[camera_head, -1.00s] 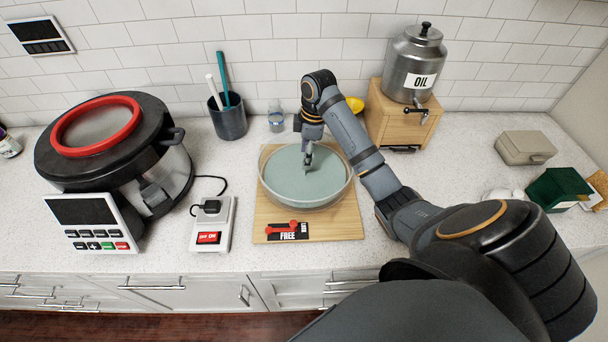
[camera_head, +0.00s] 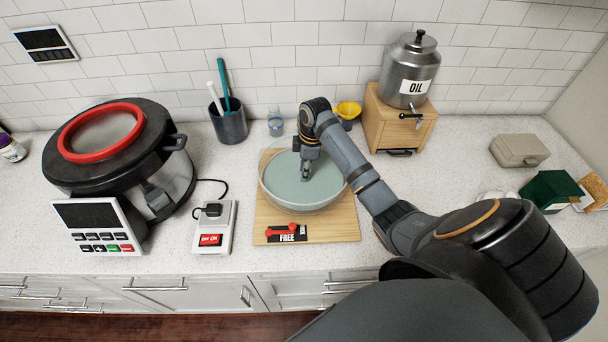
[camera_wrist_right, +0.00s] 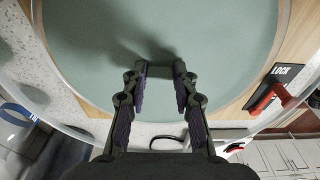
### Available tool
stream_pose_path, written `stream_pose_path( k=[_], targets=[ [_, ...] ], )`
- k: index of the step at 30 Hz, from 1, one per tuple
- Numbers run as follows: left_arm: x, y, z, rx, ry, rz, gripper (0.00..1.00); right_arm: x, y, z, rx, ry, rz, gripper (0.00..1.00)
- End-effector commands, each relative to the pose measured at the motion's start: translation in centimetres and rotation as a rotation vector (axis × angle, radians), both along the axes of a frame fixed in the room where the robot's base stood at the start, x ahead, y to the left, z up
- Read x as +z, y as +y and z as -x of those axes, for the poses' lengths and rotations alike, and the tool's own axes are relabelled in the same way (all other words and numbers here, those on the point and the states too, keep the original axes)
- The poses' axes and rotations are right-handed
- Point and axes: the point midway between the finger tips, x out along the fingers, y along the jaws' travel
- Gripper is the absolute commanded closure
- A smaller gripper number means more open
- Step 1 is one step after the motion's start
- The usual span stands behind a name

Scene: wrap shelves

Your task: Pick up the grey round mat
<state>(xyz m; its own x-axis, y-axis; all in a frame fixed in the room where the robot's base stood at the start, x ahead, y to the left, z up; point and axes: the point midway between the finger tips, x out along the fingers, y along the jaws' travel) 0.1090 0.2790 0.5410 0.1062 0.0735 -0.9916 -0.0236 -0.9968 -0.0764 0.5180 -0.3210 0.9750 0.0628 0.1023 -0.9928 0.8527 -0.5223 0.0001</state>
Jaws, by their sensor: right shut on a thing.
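The grey round mat (camera_head: 325,188) is a pale grey-green disc lying inside a clear round dish (camera_head: 300,208) on a wooden board. The exact contact at the tips is hard to make out. My left gripper is not in view.
A large pot (camera_head: 175,175) and a switch box (camera_head: 212,228) stand left. A cup of utensils (camera_head: 229,125), a yellow bowl (camera_head: 348,108) and an oil dispenser (camera_head: 408,75) stand behind.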

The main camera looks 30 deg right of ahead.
Motion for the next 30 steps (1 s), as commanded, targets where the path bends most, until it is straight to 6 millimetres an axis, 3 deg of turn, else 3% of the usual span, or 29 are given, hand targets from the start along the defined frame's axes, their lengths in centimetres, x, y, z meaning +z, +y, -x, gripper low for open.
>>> stream_pose_path(
  k=[10,16,18,21,30],
  targets=[
    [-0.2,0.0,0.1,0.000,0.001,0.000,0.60,0.6,0.0,-0.1,0.001,-0.005,0.000,1.00],
    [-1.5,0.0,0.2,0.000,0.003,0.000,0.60,4.8,0.0,-0.2,0.001,-0.009,0.002,1.00],
    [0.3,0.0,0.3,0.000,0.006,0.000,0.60,7.4,0.0,-0.1,0.000,-0.004,0.001,1.00],
    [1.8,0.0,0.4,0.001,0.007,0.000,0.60,9.3,0.0,0.0,0.000,-0.001,0.001,1.00],
    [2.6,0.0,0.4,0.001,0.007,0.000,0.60,10.1,0.0,0.0,0.000,0.000,0.000,1.00]
  ],
)
